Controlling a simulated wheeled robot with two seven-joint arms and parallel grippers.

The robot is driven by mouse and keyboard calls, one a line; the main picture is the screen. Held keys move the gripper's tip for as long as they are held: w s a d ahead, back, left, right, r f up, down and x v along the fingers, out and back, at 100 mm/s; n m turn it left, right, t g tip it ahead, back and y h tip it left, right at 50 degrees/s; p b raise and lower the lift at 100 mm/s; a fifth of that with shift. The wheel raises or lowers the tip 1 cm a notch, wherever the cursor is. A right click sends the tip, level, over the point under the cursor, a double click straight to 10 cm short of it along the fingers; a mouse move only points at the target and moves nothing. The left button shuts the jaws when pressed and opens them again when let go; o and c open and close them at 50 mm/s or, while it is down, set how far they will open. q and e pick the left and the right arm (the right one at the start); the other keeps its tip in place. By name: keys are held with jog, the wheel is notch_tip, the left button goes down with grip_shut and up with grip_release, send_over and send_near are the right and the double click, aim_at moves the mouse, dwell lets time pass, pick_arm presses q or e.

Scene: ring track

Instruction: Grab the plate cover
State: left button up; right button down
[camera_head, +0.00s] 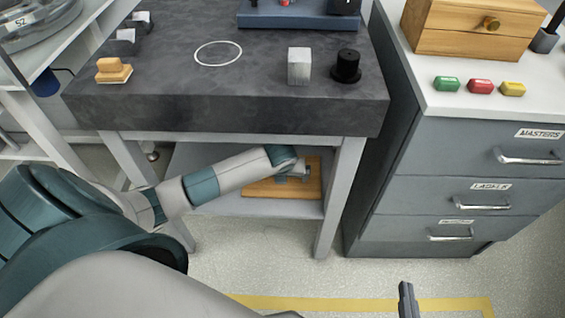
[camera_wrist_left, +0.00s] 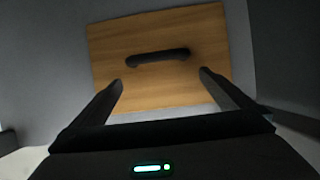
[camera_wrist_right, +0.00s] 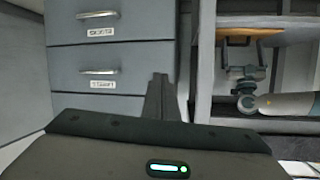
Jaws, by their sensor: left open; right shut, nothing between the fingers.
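The plate cover (camera_wrist_left: 200,50) is a flat wooden board with a dark bar handle (camera_wrist_left: 157,56) on its top. In the head view the board (camera_head: 310,186) lies on the shelf under the dark bench, partly hidden by my left gripper (camera_head: 292,170). In the left wrist view my left gripper (camera_wrist_left: 161,80) is open over the board, with its fingertips to either side of and short of the handle, apart from it. My right gripper (camera_head: 407,298) is shut and empty, low in front of the drawers; its closed fingers (camera_wrist_right: 160,88) show in the right wrist view.
The bench top (camera_head: 150,60) with its thick front edge overhangs my left arm. Bench legs (camera_head: 338,200) frame the shelf. A grey drawer cabinet (camera_head: 430,190) stands at the right. The floor (camera_head: 370,280) in front is open.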

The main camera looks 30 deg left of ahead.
pick_arm(q)
jog(key=w+a, duration=0.1)
jog(key=w, duration=0.2)
jog(key=shift+a+f, duration=0.1)
jog(key=shift+a, duration=0.3)
jog(key=shift+w+a+f, duration=0.1)
jog(key=shift+w+f, duration=0.05)
jog(key=shift+f, duration=0.3)
pick_arm(e)
jog(key=shift+w+a+r+t, duration=0.1)
jog(key=shift+w+r+t, duration=0.05)
jog(key=shift+r, duration=0.2)
jog(key=shift+w+a+r+t, duration=0.1)
jog(key=shift+r+t, duration=0.05)
jog(key=shift+r, duration=0.2)
pick_arm(q)
jog(key=shift+c, duration=0.6)
jog(key=c, duration=1)
jog(key=shift+c, duration=0.7)
jog(key=shift+r, duration=0.1)
